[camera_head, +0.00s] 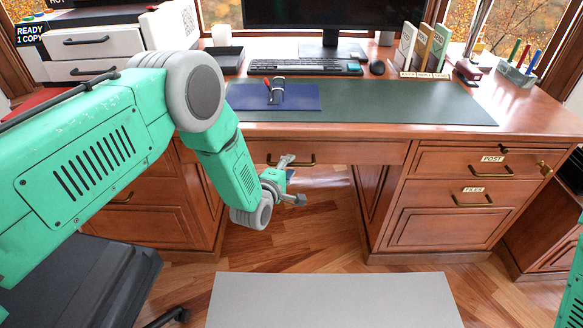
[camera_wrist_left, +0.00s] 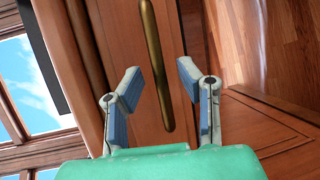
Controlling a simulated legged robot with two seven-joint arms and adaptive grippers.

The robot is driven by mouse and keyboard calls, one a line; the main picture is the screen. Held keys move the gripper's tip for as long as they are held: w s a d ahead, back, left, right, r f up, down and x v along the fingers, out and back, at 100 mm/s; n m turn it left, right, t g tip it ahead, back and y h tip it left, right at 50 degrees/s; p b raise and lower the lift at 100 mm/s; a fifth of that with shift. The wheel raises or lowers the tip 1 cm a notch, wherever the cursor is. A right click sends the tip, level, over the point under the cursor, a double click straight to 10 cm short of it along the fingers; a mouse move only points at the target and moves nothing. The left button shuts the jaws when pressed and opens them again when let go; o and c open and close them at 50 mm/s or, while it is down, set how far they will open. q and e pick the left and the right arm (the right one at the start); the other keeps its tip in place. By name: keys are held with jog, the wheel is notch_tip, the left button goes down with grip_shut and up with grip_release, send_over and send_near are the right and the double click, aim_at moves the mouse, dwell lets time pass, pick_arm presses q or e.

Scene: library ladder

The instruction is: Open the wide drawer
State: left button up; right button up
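The wide drawer (camera_head: 370,152) is the shallow centre drawer under the desk top, and it looks shut. Its brass handle (camera_head: 305,163) is partly hidden behind my left gripper (camera_head: 291,180) in the head view. In the left wrist view, the handle (camera_wrist_left: 153,55) runs lengthwise between and beyond the open, blue-padded fingers of my left gripper (camera_wrist_left: 158,78). The wooden drawer front (camera_wrist_left: 185,115) lies behind it. The fingers stand on either side of the handle's line, and I see no contact with it. My right gripper is not in view.
The right pedestal has a POST drawer (camera_head: 480,160) and a FILES drawer (camera_head: 460,200), with a key (camera_head: 544,168) sticking out at its side. A grey panel (camera_head: 335,300) lies in front. A keyboard (camera_head: 300,66) and green desk mat (camera_head: 400,100) are on top. The knee space is clear.

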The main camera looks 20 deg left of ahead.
pick_arm(q)
jog(key=shift+x, duration=0.75)
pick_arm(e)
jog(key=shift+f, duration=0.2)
pick_arm(q)
jog(key=shift+d, duration=0.15)
jog(key=shift+r, duration=0.1)
grip_shut()
